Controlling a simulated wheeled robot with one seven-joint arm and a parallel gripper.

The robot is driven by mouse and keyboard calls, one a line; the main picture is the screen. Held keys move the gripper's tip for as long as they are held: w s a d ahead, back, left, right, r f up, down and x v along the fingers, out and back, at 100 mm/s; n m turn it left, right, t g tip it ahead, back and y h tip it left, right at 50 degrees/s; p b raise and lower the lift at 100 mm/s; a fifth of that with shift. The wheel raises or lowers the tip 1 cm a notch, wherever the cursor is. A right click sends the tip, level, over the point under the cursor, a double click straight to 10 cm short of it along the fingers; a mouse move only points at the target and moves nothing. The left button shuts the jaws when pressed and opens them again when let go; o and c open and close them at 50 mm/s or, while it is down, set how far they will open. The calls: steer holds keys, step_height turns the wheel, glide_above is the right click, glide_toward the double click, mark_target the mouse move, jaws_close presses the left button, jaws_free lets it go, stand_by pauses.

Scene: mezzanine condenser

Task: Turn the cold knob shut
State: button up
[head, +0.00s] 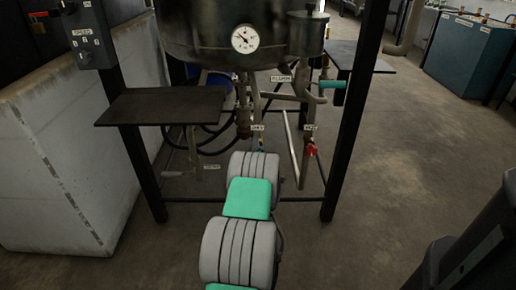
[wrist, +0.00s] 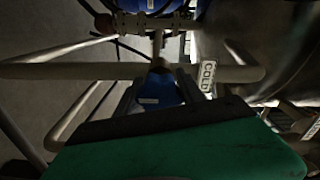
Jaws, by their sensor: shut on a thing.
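The cold knob (wrist: 163,90) is blue and shows in the wrist view between the two dark fingers of my gripper (wrist: 160,84), which is shut on it. The white COLD label (wrist: 207,76) hangs on the pipe just to the right of the knob. In the head view the COLD label (head: 258,127) shows just beyond the end of my arm. My arm hides the gripper and most of the knob there.
A red knob (head: 310,149) sits under the HOT label (head: 310,127), to the right. A teal handle (head: 333,84) is higher up. The large vessel with a gauge (head: 245,39) hangs above. A dark shelf (head: 165,106) and frame legs (head: 350,110) flank the pipes.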

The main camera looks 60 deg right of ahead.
steer(key=o, duration=1.4)
steer(key=shift+c, duration=0.2)
steer(key=shift+s+a, duration=0.1)
steer(key=p+v, duration=0.1)
steer(key=v, duration=0.6)
steer(key=shift+a, duration=0.3)
steer(key=shift+s, duration=0.15)
